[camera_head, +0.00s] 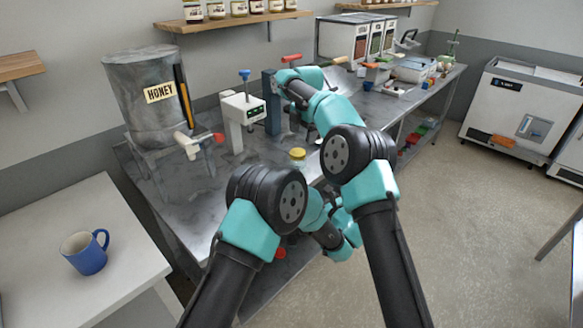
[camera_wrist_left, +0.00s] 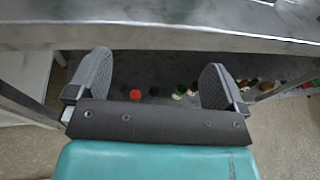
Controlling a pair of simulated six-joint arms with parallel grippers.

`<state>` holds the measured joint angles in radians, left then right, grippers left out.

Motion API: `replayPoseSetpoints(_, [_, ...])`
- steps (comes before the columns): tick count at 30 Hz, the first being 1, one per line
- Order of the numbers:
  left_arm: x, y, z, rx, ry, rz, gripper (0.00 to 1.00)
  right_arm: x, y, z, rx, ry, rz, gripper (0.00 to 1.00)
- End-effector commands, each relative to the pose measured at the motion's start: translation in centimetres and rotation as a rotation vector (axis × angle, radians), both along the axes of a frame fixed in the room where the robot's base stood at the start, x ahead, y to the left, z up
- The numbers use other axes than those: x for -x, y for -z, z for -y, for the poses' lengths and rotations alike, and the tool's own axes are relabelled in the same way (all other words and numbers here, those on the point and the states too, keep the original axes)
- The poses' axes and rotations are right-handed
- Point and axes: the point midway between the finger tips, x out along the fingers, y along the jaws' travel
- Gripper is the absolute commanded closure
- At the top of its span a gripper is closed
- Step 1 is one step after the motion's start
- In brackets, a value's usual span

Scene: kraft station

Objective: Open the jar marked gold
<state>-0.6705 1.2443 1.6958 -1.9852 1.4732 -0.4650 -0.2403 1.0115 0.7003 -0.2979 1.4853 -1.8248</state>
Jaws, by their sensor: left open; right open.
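A small jar with a yellow-gold lid (camera_head: 297,154) stands on the steel bench (camera_head: 200,190), near its front edge; I cannot read any mark on it. My right gripper (camera_head: 285,78) is open, farther back over the bench, beyond the jar and beside the blue post; its fingertips are small and partly hidden. My left gripper (camera_wrist_left: 158,84) is open and empty in the left wrist view, low in front of the bench edge. In the head view the left gripper's fingers are mostly hidden behind my arms.
A large metal honey tank (camera_head: 148,105) and a white dispenser (camera_head: 241,122) stand behind. Several jars (camera_head: 217,10) line the wall shelf. A blue mug (camera_head: 84,253) sits on a white table at left. Small items, one red (camera_wrist_left: 135,94), show beneath the bench edge.

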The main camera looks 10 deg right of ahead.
Motion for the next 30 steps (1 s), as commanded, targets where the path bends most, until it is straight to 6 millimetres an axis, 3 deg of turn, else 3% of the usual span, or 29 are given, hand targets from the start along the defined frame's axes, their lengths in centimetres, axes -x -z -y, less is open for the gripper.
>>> replayPoseSetpoints(1, [0.1, -1.9, 1.5, -0.038, 0.027, 0.055, 0.03, -0.1, -0.2, -0.4, 0.019, -0.047, -0.005, 0.18])
replayPoseSetpoints(3, [0.2, -3.7, 2.7, -0.077, 0.049, 0.108, 0.03, -0.1, -0.4, -0.6, 0.039, -0.097, -0.012, 0.18])
replayPoseSetpoints(6, [0.4, -4.9, 3.4, -0.104, 0.061, 0.143, 0.03, -0.1, -0.6, -0.8, 0.051, -0.129, -0.018, 0.18])
replayPoseSetpoints(20, [-0.2, -4.9, 3.2, -0.104, 0.06, 0.143, 0.03, -0.1, -0.5, -0.7, 0.051, -0.131, -0.019, 0.18])
replayPoseSetpoints(30, [-4.1, -4.8, 1.5, -0.103, 0.057, 0.142, 0.03, -0.1, -0.5, -0.7, 0.051, -0.13, -0.019, 0.18])
